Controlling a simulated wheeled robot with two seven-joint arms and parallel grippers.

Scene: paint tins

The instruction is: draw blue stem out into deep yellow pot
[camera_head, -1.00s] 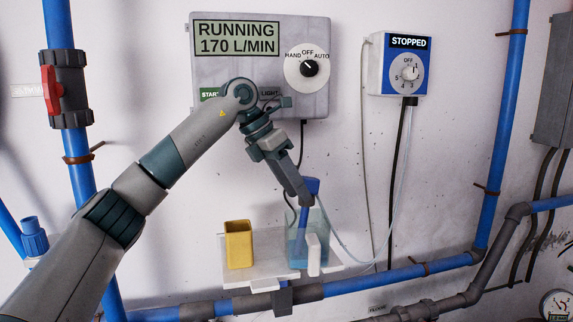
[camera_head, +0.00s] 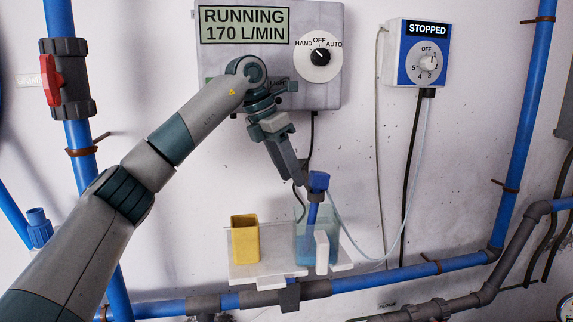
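The blue stem (camera_head: 319,181) has a wide head and a thinner shaft. It stands slightly tilted, its lower part inside a clear bluish container (camera_head: 333,246) with a white handle-like piece in front. The deep yellow pot (camera_head: 245,244) stands upright to its left; its inside is mostly hidden. My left gripper (camera_head: 306,182) is at the left side of the stem's head, pointing down. Its fingers are small and seen from the side, so whether they are apart or closed on the stem is unclear. My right gripper is not in view.
Pot and container stand on a small white shelf (camera_head: 262,272) above a blue and grey pipe (camera_head: 365,281). A control panel (camera_head: 325,91) is behind my arm. A dosing box (camera_head: 418,54) hangs at right, with a thin tube running to the container. The wall between is free.

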